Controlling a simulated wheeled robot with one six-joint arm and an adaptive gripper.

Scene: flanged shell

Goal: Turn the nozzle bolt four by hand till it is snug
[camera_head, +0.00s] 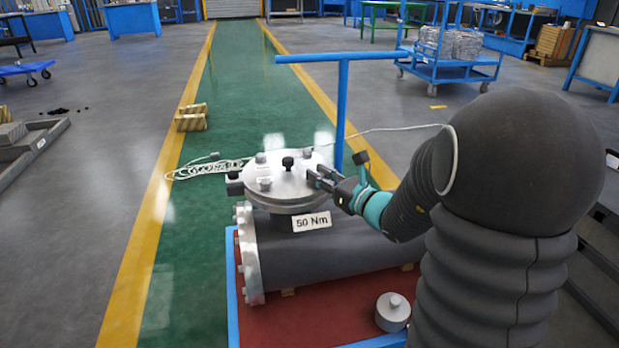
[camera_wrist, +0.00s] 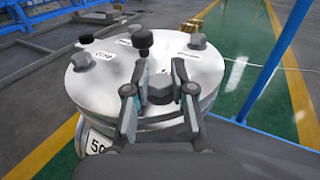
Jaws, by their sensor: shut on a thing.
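The nozzle has a round silvery cover plate (camera_head: 287,190) with several bolts around its rim and a black knob (camera_head: 288,162) at its middle. It also shows in the wrist view (camera_wrist: 105,85). My gripper (camera_head: 317,179) is at the plate's right side, its fingers low over the rim. In the wrist view my gripper (camera_wrist: 160,95) has one finger on each side of a dark grey bolt head (camera_wrist: 160,87) and is shut on it. The bolt sits upright at the plate's near edge. I cannot read a number that tells which bolt it is.
A "50 Nm" sign (camera_head: 312,221) hangs below the plate. The grey shell (camera_head: 340,255) lies on a red-topped cart (camera_head: 310,320). A blue T-shaped post (camera_head: 342,110) stands close behind my gripper. A silvery knobbed weight (camera_head: 392,311) stands on the cart. The green lane (camera_head: 235,80) behind is mostly clear.

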